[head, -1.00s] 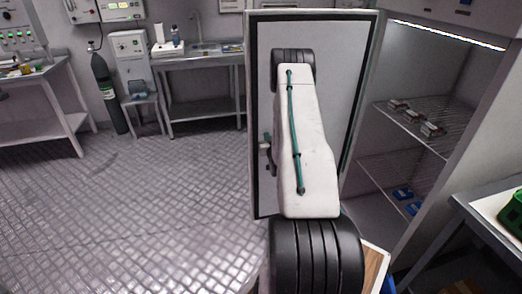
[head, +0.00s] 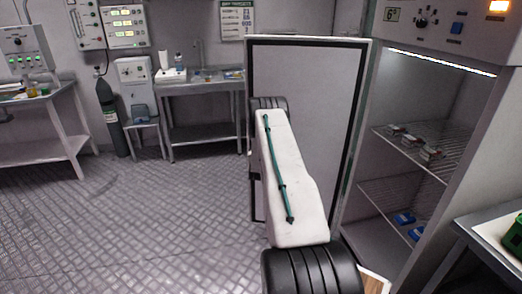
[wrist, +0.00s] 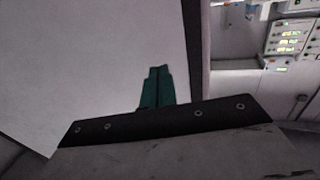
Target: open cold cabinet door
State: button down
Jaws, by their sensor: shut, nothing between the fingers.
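The cold cabinet (head: 432,75) stands at the right in the head view, its lit inside and wire shelves exposed. Its door (head: 318,120) stands wide open to the left of the opening, with its pale panel and dark seal facing me. My arm reaches across in front of this panel and hides part of it. In the wrist view my gripper (wrist: 157,85) shows as two green fingers, shut together and empty. The door panel (wrist: 90,50) fills the left there, close to the fingers; I cannot tell whether they touch it. The door handle is not clearly visible.
Small packs lie on the upper shelf (head: 440,135) and blue items on the lower one. A table with a green crate (head: 513,235) stands at the lower right. A gas cylinder (head: 111,118) and benches line the back left. The floor (head: 130,220) at left is clear.

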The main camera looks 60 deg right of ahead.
jog(key=w+v, duration=0.1)
jog(key=v, duration=1.3)
jog(key=shift+a, duration=0.35)
